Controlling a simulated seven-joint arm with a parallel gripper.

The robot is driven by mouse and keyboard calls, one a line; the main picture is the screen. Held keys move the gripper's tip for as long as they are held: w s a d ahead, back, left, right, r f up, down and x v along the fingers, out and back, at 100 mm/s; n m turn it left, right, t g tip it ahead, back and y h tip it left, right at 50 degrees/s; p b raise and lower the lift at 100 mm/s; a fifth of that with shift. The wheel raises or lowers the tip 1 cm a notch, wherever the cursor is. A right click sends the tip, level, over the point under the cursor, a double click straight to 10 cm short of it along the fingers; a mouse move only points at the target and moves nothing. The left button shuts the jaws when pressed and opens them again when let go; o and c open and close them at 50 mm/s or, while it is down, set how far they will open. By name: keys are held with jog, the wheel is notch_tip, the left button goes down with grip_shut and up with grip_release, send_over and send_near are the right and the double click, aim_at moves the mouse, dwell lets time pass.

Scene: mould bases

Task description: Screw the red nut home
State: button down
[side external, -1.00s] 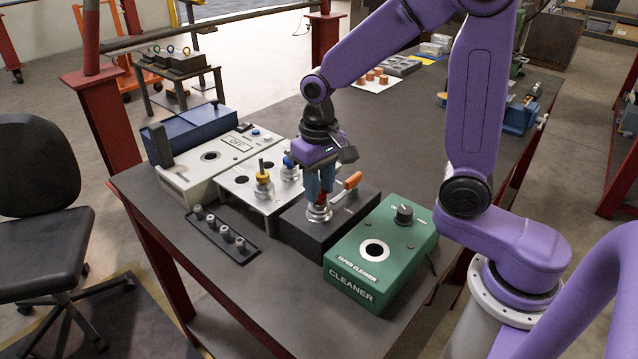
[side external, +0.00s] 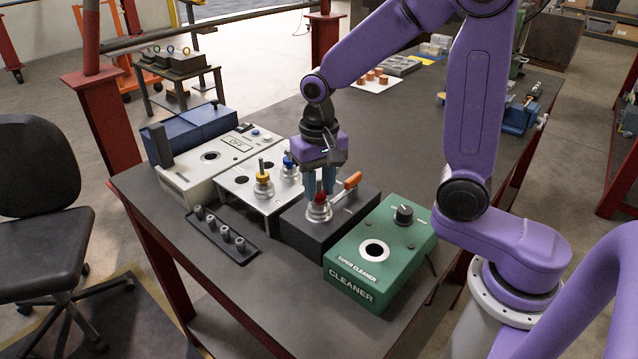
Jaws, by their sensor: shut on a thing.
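The red nut (side external: 320,198) sits on top of a silver tool holder (side external: 319,213), which stands upright in the dark block (side external: 300,233). My gripper (side external: 320,194) points straight down over the block. Its blue fingers are shut on the red nut, one on each side, and partly cover it. How far the nut is threaded on cannot be told at this size. A lever with an orange handle (side external: 352,180) sticks up from the block just right of the gripper.
A green cleaner box (side external: 400,235) stands right of the block. On the left are a silver stand (side external: 237,187) bearing yellow-topped (side external: 262,178) and blue-topped (side external: 289,160) holders, a black rack of collets (side external: 220,235), and a pale box with a display (side external: 195,178).

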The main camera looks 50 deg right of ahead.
aim_at(320, 195)
jog(key=c, duration=0.8)
grip_release()
notch_tip(320, 195, up, 18)
jog(key=shift+f, duration=0.25)
jog(key=s+d+f+n, duration=0.1)
jog(key=s+f+n, duration=0.6)
jog(key=s, duration=0.3)
jog(key=s+d+f+n, duration=0.1)
jog(key=s+f+n, duration=0.7)
jog(key=s, duration=0.3)
jog(key=shift+s+d+n, duration=0.25)
jog(key=shift+d+n, duration=0.1)
jog(key=shift+n, duration=0.55)
